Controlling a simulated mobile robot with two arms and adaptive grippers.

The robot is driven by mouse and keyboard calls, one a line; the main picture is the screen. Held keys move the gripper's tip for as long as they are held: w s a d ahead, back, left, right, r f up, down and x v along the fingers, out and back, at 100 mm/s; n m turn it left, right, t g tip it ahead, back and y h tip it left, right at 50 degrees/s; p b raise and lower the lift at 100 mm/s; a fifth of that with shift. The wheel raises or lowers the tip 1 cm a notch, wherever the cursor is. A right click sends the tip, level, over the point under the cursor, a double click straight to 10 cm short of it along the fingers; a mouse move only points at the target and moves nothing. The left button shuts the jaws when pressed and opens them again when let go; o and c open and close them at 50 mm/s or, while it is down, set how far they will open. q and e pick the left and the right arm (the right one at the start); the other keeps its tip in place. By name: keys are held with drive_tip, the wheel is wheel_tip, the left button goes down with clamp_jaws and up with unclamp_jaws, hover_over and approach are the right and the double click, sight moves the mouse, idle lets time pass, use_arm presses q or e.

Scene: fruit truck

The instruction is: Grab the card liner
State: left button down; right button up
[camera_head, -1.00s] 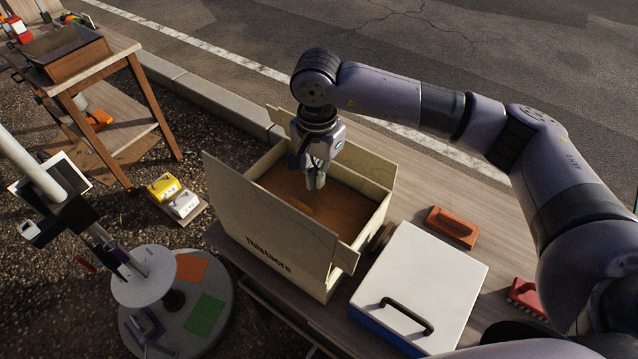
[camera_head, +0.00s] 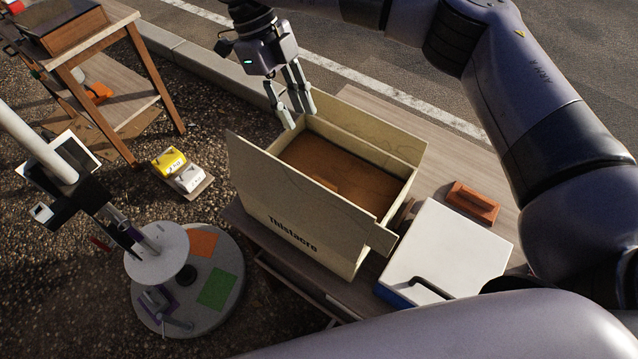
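A brown sheet (camera_head: 350,182), which looks like the card liner, lies flat inside an open-topped pale box (camera_head: 300,222) marked with dark lettering. A small raised tab or fold shows near the middle of the sheet. My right gripper (camera_head: 297,118) points down at the box's far left corner, above or beside the rim. Its fingers look apart, with nothing visible between them. They hide part of that corner, and I cannot tell whether they touch it. My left gripper is not in view.
A white-lidded case (camera_head: 450,245) with a black handle and an orange-brown block (camera_head: 473,202) stand right of the box. A round stand (camera_head: 225,255) with a white pole is at left. A wooden side table (camera_head: 95,55) stands behind it.

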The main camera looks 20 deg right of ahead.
drive_tip(key=p, duration=0.2)
hover_over(325, 180)
drive_tip(key=w+a, duration=0.2)
drive_tip(key=f, duration=1)
drive_tip(key=shift+s+d+f, duration=0.1)
drive_tip(key=shift+d+f, duration=0.1)
drive_tip(key=shift+f, duration=0.2)
drive_tip(key=shift+p+x, duration=1.3)
drive_tip(key=shift+x, duration=1.45)
drive_tip(key=shift+c, duration=0.5)
clamp_jaws()
